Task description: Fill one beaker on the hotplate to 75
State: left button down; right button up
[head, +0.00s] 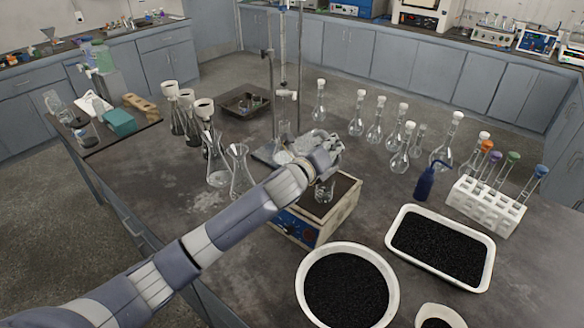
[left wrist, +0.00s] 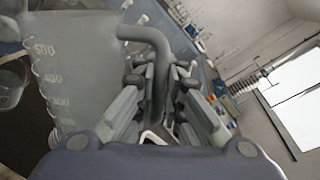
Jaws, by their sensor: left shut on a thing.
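The hotplate (head: 294,228), with a dark top and blue front, stands mid-bench in the head view. A clear beaker (head: 325,191) sits on its top, partly under my left gripper (head: 330,150). In the left wrist view, my left gripper (left wrist: 160,110) is shut on the curved grey handle (left wrist: 155,45) of a translucent graduated jug (left wrist: 75,75) with marks such as 600 and 400. The jug is hard to make out in the head view, and its liquid level cannot be told. A clear glass rim (left wrist: 10,85) shows at the left wrist view's left edge. My right gripper is not in view.
Volumetric flasks (head: 400,160) stand behind and right of the hotplate, near a blue wash bottle (head: 424,184) and white test tube rack (head: 485,205). A round bowl (head: 308,262) and white tray (head: 490,250) of black grains lie in front. Conical flasks (head: 240,175) stand left.

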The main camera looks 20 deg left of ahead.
pick_arm(q)
jog(key=shift+s+d+m, duration=0.1)
jog(key=shift+d+m, duration=0.25)
jog(key=shift+m, duration=0.25)
jog(key=s+d+f+m+t+b, duration=0.1)
jog(key=s+d+f+m+b, duration=0.1)
jog(key=d+f+m, duration=0.3)
jog(key=shift+d+f+m+y+b, duration=0.2)
jog(key=shift+m+y+b, duration=0.1)
jog(key=shift+m+b, duration=0.65)
